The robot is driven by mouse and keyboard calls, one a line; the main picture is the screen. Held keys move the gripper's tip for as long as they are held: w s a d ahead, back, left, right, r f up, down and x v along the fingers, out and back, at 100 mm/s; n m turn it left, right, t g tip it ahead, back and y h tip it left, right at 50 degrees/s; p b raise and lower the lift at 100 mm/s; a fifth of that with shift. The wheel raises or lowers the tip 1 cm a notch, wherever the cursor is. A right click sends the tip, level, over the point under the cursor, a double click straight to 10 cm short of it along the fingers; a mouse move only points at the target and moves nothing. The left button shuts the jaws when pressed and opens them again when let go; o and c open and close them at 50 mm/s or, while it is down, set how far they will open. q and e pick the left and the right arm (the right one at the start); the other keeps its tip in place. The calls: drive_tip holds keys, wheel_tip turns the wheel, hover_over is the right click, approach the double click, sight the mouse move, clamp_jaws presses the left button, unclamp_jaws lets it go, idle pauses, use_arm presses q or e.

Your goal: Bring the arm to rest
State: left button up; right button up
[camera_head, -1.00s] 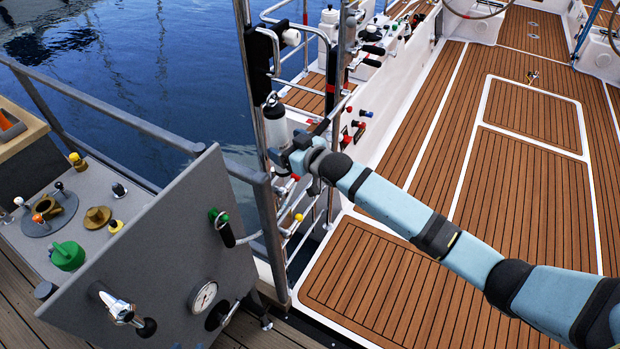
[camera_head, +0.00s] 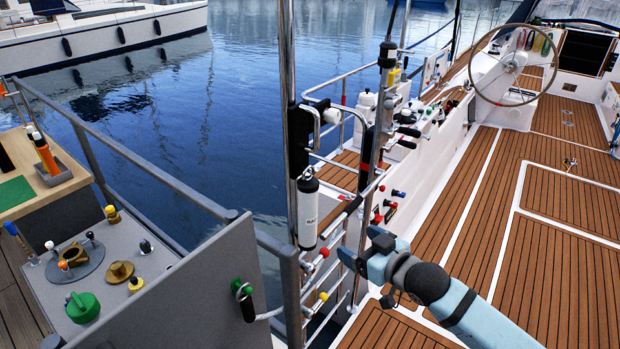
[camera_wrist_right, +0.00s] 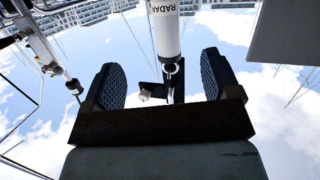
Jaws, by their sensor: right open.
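My right arm (camera_head: 480,310) comes in from the lower right in the head view. Its gripper (camera_head: 364,247) is open and empty, to the right of and a little below a white cylinder (camera_head: 308,214) on the boat's rail. In the right wrist view, the two dark ribbed fingers stand wide apart at the gripper (camera_wrist_right: 164,84). My left gripper is not in view.
A grey control panel (camera_head: 205,290) with knobs stands at the lower left. Upright metal posts (camera_head: 285,110) and rails run close to the gripper's left. The wooden deck (camera_head: 440,215) to the right is clear.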

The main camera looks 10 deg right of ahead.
drive_tip(key=s+d+f+m+g+h, duration=0.2)
drive_tip(key=s+f+h, duration=0.3)
drive_tip(key=s+f, duration=1.8)
drive_tip(key=s+m, duration=0.1)
drive_tip(key=s, duration=0.1)
drive_tip(key=shift+s+d+f+m+g, duration=0.3)
drive_tip(key=shift+s+d+f+m, duration=0.05)
drive_tip(key=shift+s+m, duration=0.05)
idle(2.9)
